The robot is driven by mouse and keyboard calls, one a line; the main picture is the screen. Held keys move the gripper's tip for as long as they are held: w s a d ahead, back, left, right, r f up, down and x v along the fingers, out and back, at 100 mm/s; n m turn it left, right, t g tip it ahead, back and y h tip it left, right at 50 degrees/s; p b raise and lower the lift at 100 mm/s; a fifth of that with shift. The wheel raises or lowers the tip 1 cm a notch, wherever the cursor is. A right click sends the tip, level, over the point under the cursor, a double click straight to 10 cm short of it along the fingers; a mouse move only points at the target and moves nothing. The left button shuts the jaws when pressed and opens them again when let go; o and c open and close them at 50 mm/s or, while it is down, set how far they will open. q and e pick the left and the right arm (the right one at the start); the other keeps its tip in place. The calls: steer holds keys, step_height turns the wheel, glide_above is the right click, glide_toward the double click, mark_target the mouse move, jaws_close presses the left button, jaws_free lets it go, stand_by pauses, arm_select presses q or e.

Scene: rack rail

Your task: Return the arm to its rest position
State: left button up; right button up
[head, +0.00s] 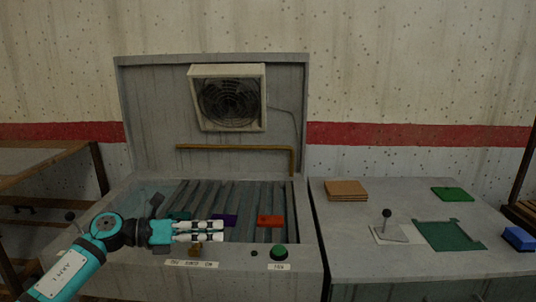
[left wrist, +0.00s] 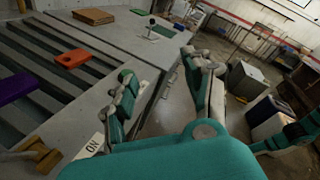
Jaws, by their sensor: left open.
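My left arm comes in from the lower left of the head view. Its gripper (head: 222,231) is held over the front part of the grey slatted machine (head: 130,262), pointing right. In the left wrist view the two fingers of this gripper (left wrist: 160,78) stand apart with nothing between them, above the machine's front edge and the floor. Part of the machine top behind the gripper is hidden in the head view. My right gripper does not show in either view.
Orange (head: 270,221) and purple (head: 224,220) blocks lie on the slats. A green button (head: 279,252) and a brass-coloured piece (head: 195,250) sit at the front. The right-hand table (head: 350,235) holds a lever (head: 386,220), a brown stack (head: 346,190), green pieces and a blue block (head: 519,239).

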arm_select(q)
steer(key=d+n+t+h, duration=0.2)
steer(key=d+n+t, duration=0.25)
steer(key=n, duration=0.25)
steer(key=s+a+f+n+t+y, duration=0.3)
steer(key=s+a+f+n+y, duration=0.35)
steer(key=n, duration=0.75)
steer(key=s+a+f+n+t+y, duration=0.35)
steer(key=f+n+y, duration=0.6)
steer(key=n, duration=0.35)
steer(key=s+a+f+n+g+y, duration=0.1)
steer(key=s+f+n+g, duration=0.45)
steer(key=s, duration=0.85)
steer(key=s+a+f+n+g, duration=0.1)
steer(key=s+f+n+g, duration=0.2)
steer(key=s+f+g, duration=0.75)
steer(key=s+f+t+p, duration=0.1)
steer(key=s+f+t, duration=0.25)
steer(key=f, duration=1.95)
steer(key=s+a+f+m+g+p, duration=0.1)
steer(key=s+a+f+g, duration=0.1)
steer(key=s+f, duration=1.2)
steer(key=s, duration=0.3)
steer(key=shift+a+f+y, duration=0.15)
steer(key=shift+a+y, duration=0.15)
steer(key=shift+a, duration=0.1)
